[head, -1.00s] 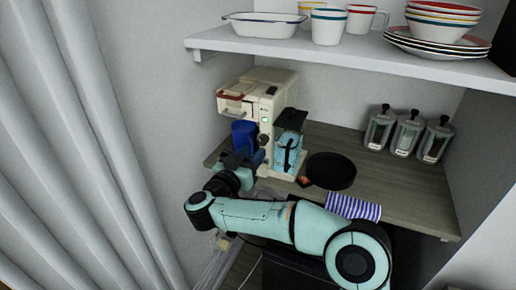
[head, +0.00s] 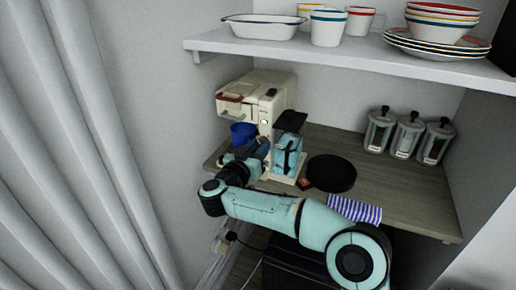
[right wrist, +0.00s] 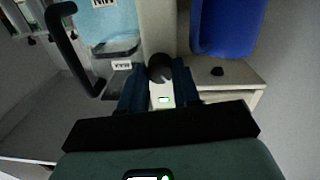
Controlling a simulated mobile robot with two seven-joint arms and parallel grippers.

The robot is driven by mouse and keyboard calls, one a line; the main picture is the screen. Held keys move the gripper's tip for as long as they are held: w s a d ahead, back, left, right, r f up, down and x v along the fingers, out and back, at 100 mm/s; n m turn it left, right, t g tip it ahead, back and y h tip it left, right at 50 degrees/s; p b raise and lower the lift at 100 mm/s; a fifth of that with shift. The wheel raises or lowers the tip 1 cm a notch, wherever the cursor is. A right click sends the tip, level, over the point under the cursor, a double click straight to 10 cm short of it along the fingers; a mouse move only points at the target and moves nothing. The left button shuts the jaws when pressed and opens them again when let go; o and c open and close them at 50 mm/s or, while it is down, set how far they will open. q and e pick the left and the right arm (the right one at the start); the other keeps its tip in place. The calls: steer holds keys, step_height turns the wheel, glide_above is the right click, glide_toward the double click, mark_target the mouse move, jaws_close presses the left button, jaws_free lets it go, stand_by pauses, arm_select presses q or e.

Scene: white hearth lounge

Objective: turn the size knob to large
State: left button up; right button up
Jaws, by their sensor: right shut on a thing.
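The cream coffee machine (head: 254,92) stands on the wooden counter. In the right wrist view the dark round size knob (right wrist: 159,66) is on its front, between my gripper's fingertips. A light mark shows on the knob, but I cannot read a setting. My right gripper (right wrist: 160,88) is shut on the knob. In the head view my right gripper (head: 262,150) is at the machine's front and hides the knob. My left gripper is not in view.
A blue cup (head: 243,134) stands left of my gripper, at the machine. A light-blue container with a black handle (head: 285,158) is to the right. A black round plate (head: 331,173), striped cloth (head: 354,209) and several jars (head: 408,133) are further right. A shelf (head: 340,57) hangs above.

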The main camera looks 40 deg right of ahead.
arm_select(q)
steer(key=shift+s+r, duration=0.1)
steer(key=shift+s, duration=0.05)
arm_select(e)
steer(key=m+p, duration=0.1)
steer(key=m, duration=0.4)
steer(key=shift+m+p, duration=0.3)
steer(key=shift+m, duration=0.9)
steer(key=m, duration=0.3)
steer(key=shift+y+b, duration=0.3)
steer(key=shift+b, duration=0.1)
steer(key=m+b, duration=0.1)
steer(key=m, duration=0.2)
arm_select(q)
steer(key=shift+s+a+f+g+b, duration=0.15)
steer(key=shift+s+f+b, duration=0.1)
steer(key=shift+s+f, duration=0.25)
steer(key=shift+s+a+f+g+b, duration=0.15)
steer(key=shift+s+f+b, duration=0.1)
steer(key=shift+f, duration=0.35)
arm_select(e)
steer(key=shift+m, duration=1.1)
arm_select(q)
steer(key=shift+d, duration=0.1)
arm_select(e)
steer(key=shift+a, duration=0.1)
